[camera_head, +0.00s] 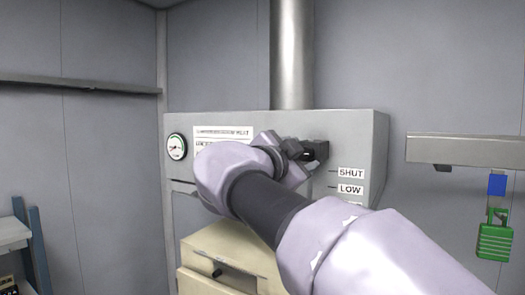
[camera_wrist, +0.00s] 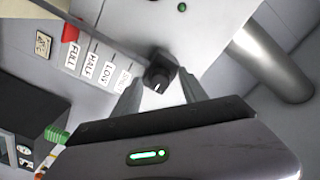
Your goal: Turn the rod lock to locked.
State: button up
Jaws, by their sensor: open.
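A black knob (camera_wrist: 160,74) with a small white mark on its face shows in the wrist view; it looks to be the rod lock. It sits at the SHUT end of a scale of labels. My gripper (camera_wrist: 160,84) is open, with one grey finger on each side of the knob; I cannot tell whether they touch it. In the head view a black block (camera_head: 317,150) shows at the front of the grey hood (camera_head: 355,128), just beyond my gripper (camera_head: 290,149). My arm hides much of the hood's front there.
A red piece (camera_wrist: 71,33) marks the FULL end of the scale. A round gauge (camera_head: 176,147) is on the hood's left and a metal pipe (camera_head: 292,60) rises above. A cream cabinet (camera_head: 222,250) stands below. A green padlock (camera_head: 495,240) hangs under a shelf (camera_head: 465,150) at right.

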jog(key=shift+c, duration=0.2)
grip_shut()
